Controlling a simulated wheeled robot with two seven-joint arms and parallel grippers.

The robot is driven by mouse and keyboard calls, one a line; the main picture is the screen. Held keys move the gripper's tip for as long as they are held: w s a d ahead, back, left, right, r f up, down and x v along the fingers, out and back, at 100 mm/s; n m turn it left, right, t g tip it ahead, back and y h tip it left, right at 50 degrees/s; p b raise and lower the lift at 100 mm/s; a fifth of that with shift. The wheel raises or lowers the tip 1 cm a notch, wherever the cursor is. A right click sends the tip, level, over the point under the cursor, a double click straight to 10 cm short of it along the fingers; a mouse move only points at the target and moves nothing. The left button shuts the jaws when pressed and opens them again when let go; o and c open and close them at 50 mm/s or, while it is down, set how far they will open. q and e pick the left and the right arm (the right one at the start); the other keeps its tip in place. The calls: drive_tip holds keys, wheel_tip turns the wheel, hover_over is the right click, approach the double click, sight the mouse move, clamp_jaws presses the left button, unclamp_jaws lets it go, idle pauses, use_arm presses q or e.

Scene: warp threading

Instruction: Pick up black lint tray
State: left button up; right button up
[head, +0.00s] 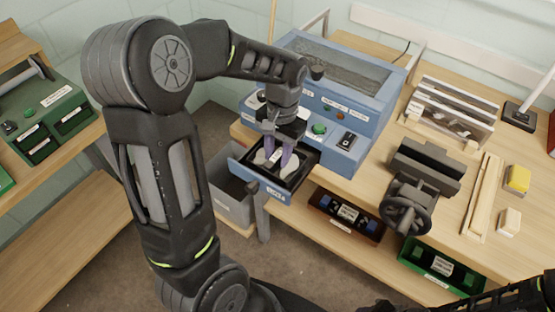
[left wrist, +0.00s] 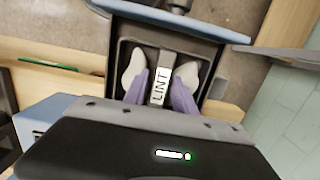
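The black lint tray (head: 299,172) sits inside the pulled-out drawer (head: 265,188) of the blue machine. In the left wrist view the tray (left wrist: 204,98) holds two pale lumps, one on each side of a middle bar (left wrist: 160,80) labelled LINT. My left gripper (head: 277,157) points down into the tray. Its purple fingers (left wrist: 160,88) straddle the bar, very close to it on both sides; I cannot tell whether they press on it. My right gripper is not clearly in view; only part of a dark arm shows at the lower right of the head view.
The blue machine (head: 342,93) stands behind the drawer. A grey bin (head: 232,197) is below left of it. A black vise-like device with a handwheel (head: 408,205), wooden strips and a yellow block (head: 517,179) occupy the bench right. A brown tray (head: 345,215) and green tray (head: 440,268) are lower.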

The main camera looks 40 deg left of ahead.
sight(278, 155)
use_arm(q)
clamp_jaws()
drive_tip(key=shift+r, duration=0.1)
idle(0.4)
wheel_tip(278, 155, up, 10)
drive_tip(key=shift+f+b, duration=0.1)
drive_tip(key=shift+b, duration=0.35)
idle(0.4)
